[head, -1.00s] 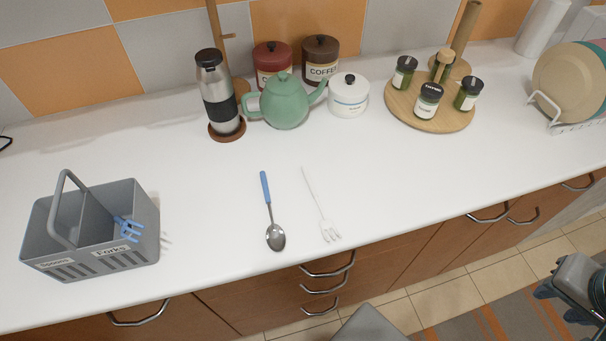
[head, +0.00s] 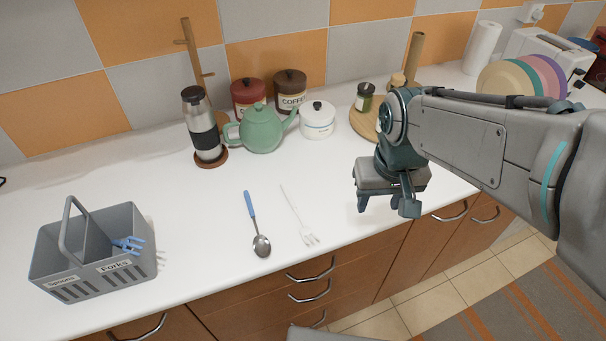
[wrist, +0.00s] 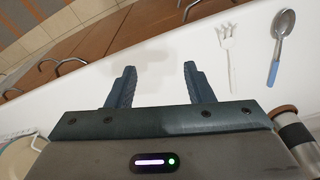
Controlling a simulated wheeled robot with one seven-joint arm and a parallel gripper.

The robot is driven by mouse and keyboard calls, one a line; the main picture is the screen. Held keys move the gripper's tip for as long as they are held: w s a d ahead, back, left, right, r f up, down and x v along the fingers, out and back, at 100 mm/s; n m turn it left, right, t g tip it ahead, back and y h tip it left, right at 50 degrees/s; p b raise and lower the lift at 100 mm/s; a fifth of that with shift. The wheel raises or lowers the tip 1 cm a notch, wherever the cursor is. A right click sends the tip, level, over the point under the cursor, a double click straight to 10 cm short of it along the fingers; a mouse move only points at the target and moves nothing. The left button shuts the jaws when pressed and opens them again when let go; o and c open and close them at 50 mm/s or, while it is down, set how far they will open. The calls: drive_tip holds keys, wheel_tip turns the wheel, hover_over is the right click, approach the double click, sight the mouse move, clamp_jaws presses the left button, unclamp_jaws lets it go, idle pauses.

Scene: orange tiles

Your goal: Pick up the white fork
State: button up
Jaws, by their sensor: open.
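The white fork (head: 298,214) lies flat on the white counter, its tines toward the front edge. It also shows in the wrist view (wrist: 229,60), ahead and to the right of the fingers. My gripper (head: 384,207) is open and empty, above the counter's front edge to the right of the fork. Its two fingers show spread apart in the wrist view (wrist: 158,84). Nothing hides the fork.
A spoon with a blue handle (head: 250,205) lies just left of the fork. A grey cutlery caddy (head: 140,268) with a blue fork stands at the left. A green teapot (head: 261,130), canisters and a flask (head: 203,125) stand behind.

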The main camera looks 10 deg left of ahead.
drive_tip(key=w+a+r+n+g+p, duration=0.2)
drive_tip(key=a+n+p, duration=0.15)
drive_tip(key=a, duration=1.05)
hover_over(304, 227)
wheel_tip(304, 227, down, 8)
drive_tip(key=shift+w+d+f, duration=0.1)
drive_tip(key=shift+f, duration=0.1)
drive_tip(key=shift+f+p, duration=0.5)
drive_tip(key=shift+f, duration=2.5)
clamp_jaws()
